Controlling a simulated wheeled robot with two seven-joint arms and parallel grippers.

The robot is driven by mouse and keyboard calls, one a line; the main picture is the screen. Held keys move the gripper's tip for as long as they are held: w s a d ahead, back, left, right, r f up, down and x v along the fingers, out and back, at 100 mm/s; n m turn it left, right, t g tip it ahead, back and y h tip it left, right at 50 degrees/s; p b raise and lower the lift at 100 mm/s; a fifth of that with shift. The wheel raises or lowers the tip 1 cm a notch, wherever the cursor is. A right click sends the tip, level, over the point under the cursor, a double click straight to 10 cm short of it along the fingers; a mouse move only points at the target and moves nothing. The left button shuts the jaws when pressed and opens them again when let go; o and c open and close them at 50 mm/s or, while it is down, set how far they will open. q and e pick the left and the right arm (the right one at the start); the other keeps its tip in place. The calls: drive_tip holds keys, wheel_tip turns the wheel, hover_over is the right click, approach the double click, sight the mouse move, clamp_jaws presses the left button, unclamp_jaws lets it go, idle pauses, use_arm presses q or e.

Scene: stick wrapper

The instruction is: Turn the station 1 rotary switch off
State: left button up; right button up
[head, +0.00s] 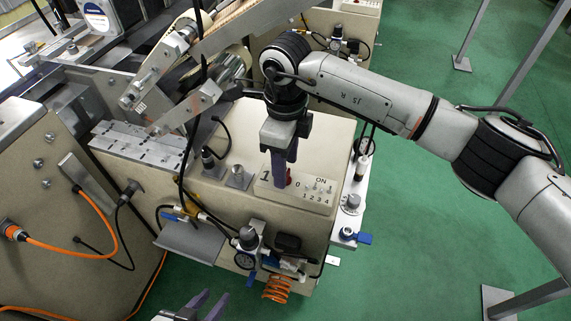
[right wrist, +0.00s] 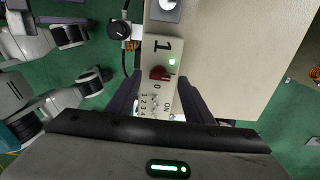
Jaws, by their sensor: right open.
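My right gripper (head: 285,180) points down over the panel. In the right wrist view my right gripper (right wrist: 159,80) is open, with a finger on each side of the knob and a gap to both. My left gripper (head: 206,298) shows at the bottom edge, its two purple fingers apart and empty.
Small toggle switches (head: 318,188) numbered 1 to 4 with an "ON" mark sit beside the knob. A black dial (right wrist: 119,30) and a valve with a blue handle (head: 358,238) are near. Cables and an orange coiled hose (head: 276,289) hang in front.

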drive_tip(key=shift+f, duration=0.8)
drive_tip(key=c, duration=1)
drive_tip(key=shift+c, duration=0.2)
